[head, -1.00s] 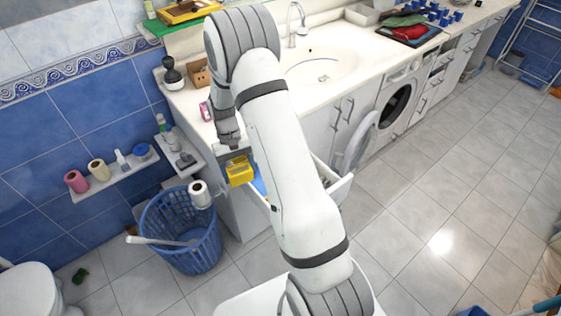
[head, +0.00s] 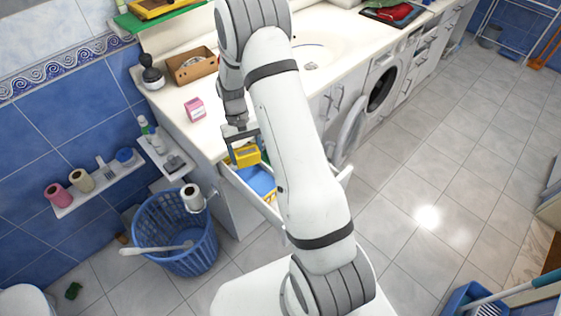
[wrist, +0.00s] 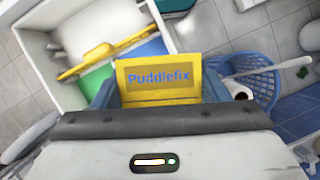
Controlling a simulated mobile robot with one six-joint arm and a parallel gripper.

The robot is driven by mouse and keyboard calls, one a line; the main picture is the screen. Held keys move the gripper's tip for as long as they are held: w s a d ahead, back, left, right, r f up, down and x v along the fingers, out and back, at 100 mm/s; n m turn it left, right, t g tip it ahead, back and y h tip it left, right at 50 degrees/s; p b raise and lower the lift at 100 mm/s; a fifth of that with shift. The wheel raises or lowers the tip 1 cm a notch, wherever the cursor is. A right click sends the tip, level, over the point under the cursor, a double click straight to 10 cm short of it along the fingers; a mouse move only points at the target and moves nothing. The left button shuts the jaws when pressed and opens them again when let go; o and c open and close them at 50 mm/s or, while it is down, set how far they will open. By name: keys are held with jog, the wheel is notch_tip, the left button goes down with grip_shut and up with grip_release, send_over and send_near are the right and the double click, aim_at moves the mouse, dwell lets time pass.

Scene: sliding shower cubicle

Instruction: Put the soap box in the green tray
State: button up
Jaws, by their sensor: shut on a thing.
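A yellow box (head: 246,155) is held between the jaws of my gripper (head: 240,142). A green tray (wrist: 95,83) lies in the open white drawer, beside a blue tray (wrist: 152,47). In the head view the box appears above the drawer's counter-side end, and the green tray is hidden there. In the wrist view the box is close to the camera and overlaps the drawer's edge. A yellow long-handled item (wrist: 95,58) lies over the trays.
The open white drawer (head: 247,190) juts from under the counter. A pink box (head: 195,109) and a brown carton (head: 192,67) stand on the counter. A blue laundry basket (head: 178,240) stands left of the drawer. The washing machine door (head: 349,132) hangs open at right.

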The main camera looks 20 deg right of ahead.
jog(key=w+d+f+n+t+b, duration=0.25)
jog(key=d+n+b, duration=0.25)
jog(key=n+b, duration=0.5)
jog(key=w+d+f+n+t+b, duration=0.1)
jog(key=d+f+n+t+b, duration=0.35)
jog(key=n, duration=0.95)
jog(key=w+d+f+n+t+b, duration=0.2)
jog(key=d+n+b, duration=0.4)
jog(key=n+b, duration=0.5)
jog(key=shift+n, duration=0.3)
notch_tip(320, 180, down, 9)
jog(key=shift+f+b, duration=0.15)
jog(key=shift+b, duration=0.7)
jog(key=o, duration=0.6)
jog(key=shift+f, duration=0.1)
jog(key=shift+o, duration=0.8)
